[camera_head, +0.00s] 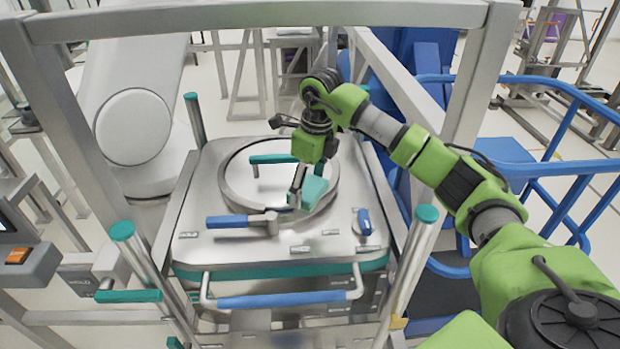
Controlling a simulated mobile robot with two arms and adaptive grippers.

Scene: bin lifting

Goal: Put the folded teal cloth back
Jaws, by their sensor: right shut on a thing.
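The folded teal cloth (310,193) is at the right side of the round lid on the bin top. My right gripper (297,190) points down and is shut on the cloth's left edge. I cannot tell whether the cloth touches the lid below it. The steel bin (200,250) has a flat top with a round lid (235,185) that carries a teal handle (275,159). The gripper and its arm hide part of the lid's right side. My left gripper is not in view.
A blue lever handle (227,221) and a small blue latch (364,222) stand on the bin top. A blue bar handle (282,300) runs along the front. Steel posts with teal caps (427,214) and a steel frame (255,18) surround the bin. Blue railings (560,168) stand at the right.

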